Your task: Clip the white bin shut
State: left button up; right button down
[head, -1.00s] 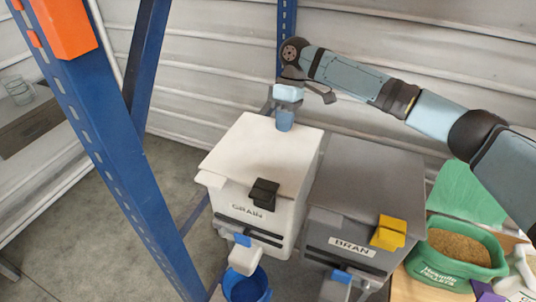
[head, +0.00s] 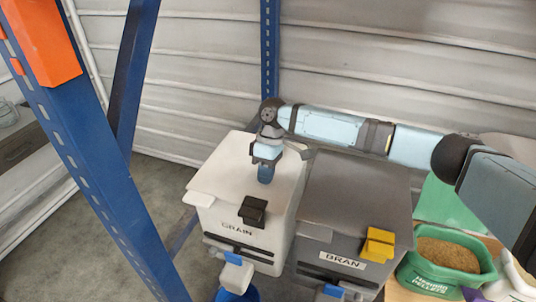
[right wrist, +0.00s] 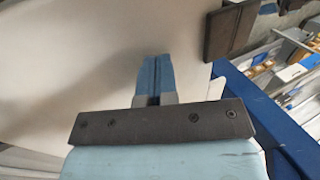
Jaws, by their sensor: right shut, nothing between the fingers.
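The white bin (head: 206,185) is labelled GRAIN, and its white lid lies down over the top. A black clip (head: 253,210) sits at the lid's front edge. In the right wrist view the dark clip (right wrist: 231,30) shows at the upper right, apart from the fingers. My right gripper (head: 265,175) is shut and empty, pointing down over the lid, behind and a little right of the clip. In the wrist view its blue fingertips (right wrist: 155,75) are together in front of the pale lid; whether they touch it I cannot tell. My left gripper is not in view.
A grey bin (head: 345,200) labelled BRAN with a yellow clip (head: 378,243) stands close on the right. A blue rack post (head: 105,190) rises at the left. A blue bucket (head: 237,295) is below the white bin. A green pellet tub (head: 445,262) stands right.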

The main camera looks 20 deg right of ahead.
aim_at(260, 194)
jog(key=s+a, duration=0.2)
jog(key=s, duration=0.1)
jog(key=shift+f+p, duration=0.2)
jog(key=shift+p, duration=0.15)
jog(key=shift+s+a, duration=0.15)
jog(key=shift+s, duration=0.1)
